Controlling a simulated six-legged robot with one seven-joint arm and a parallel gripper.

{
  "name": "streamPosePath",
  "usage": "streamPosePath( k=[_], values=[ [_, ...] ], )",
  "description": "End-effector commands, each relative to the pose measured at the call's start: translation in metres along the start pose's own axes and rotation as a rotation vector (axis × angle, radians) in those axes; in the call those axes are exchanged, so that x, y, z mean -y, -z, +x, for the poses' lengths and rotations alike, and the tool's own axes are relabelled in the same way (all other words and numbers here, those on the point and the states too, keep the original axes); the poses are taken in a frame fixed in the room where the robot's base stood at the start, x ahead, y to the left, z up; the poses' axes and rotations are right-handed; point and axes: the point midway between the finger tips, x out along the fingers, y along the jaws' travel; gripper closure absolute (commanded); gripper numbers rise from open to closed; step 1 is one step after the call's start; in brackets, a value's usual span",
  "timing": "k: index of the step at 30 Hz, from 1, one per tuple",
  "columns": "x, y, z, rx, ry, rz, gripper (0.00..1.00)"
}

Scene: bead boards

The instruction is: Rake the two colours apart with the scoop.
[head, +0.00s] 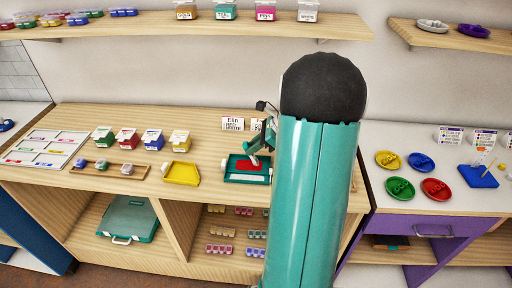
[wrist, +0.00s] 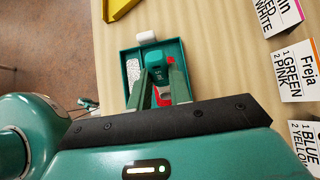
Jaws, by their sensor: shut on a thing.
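A teal tray (head: 228,177) sits on the wooden counter with red beads (head: 245,166) in its middle and white beads along its near side. In the wrist view the tray (wrist: 125,56) shows white beads (wrist: 133,72) heaped along its left side and red beads (wrist: 171,60) on the right, partly hidden by my fingers. My gripper (head: 260,150) reaches down over the tray and is shut on the scoop (head: 255,160). In the wrist view my gripper (wrist: 160,76) hides much of the scoop, and I cannot tell whether its edge touches the beads.
A yellow tray (head: 181,174) stands left of the teal tray. Several lidded bead boxes (head: 127,138) and a wooden rack (head: 108,170) are further left. Name cards (head: 232,124) stand behind the tray. My arm blocks the view to the right.

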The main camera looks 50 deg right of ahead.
Motion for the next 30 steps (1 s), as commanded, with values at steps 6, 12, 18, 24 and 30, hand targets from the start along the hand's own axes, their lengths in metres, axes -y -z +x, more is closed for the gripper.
streamPosePath(
  k=[6,12,18,24,30],
  values=[
    [-0.001,-0.009,0.009,0.000,-0.002,-0.001,1.00],
    [0.000,-0.017,0.016,0.000,0.000,0.000,1.00],
    [-0.001,-0.025,0.024,0.001,-0.001,-0.001,1.00],
    [0.000,-0.033,0.031,0.000,-0.001,0.000,1.00],
    [0.000,-0.041,0.038,0.000,-0.001,0.000,1.00]
  ],
)
